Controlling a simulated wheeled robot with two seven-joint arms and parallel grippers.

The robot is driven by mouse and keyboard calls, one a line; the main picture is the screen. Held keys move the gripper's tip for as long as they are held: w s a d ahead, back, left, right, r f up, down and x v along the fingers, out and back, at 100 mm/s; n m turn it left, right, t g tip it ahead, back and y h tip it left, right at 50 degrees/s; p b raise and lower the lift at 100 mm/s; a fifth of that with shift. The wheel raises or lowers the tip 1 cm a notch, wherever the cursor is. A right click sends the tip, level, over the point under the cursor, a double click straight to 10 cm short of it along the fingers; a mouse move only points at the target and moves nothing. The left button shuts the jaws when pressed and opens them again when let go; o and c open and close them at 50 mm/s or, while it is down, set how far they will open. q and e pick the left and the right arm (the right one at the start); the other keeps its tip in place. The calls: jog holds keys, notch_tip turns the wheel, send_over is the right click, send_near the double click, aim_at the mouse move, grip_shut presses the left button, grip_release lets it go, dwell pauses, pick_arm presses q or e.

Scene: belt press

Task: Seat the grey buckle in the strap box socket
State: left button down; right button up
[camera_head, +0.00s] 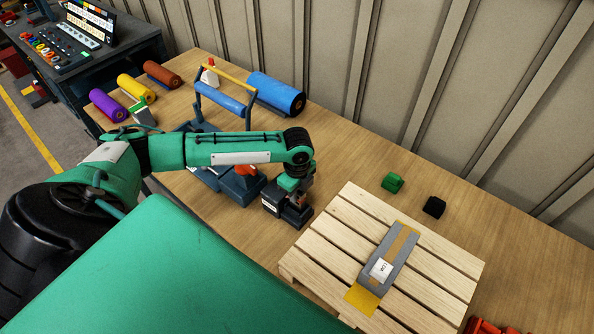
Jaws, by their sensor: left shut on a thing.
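A long grey strap box (403,247) with a white label lies on a wooden pallet (340,225), with a yellow-orange strap (362,299) running along and under it. My left gripper (296,215) points down just left of the pallet's far left corner, apart from the box. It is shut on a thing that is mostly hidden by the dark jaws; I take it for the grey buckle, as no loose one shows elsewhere. The socket is too small to make out. My right gripper is not in view.
A green block (392,182) and a black block (434,207) lie on the table beyond the pallet. A blue belt press (222,98) stands behind my left arm, with a blue roll (275,92) beside it. A red object (483,326) shows at bottom right.

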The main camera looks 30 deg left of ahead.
pick_arm(q)
jog(key=shift+f+b, duration=0.55)
jog(key=shift+f, duration=0.9)
jog(key=c, duration=1.2)
grip_release()
jog(key=shift+o, duration=0.2)
jog(key=shift+r, duration=0.15)
notch_tip(320, 180, up, 5)
jog(key=p, duration=0.5)
jog(key=shift+r, duration=0.9)
jog(key=shift+f, duration=0.1)
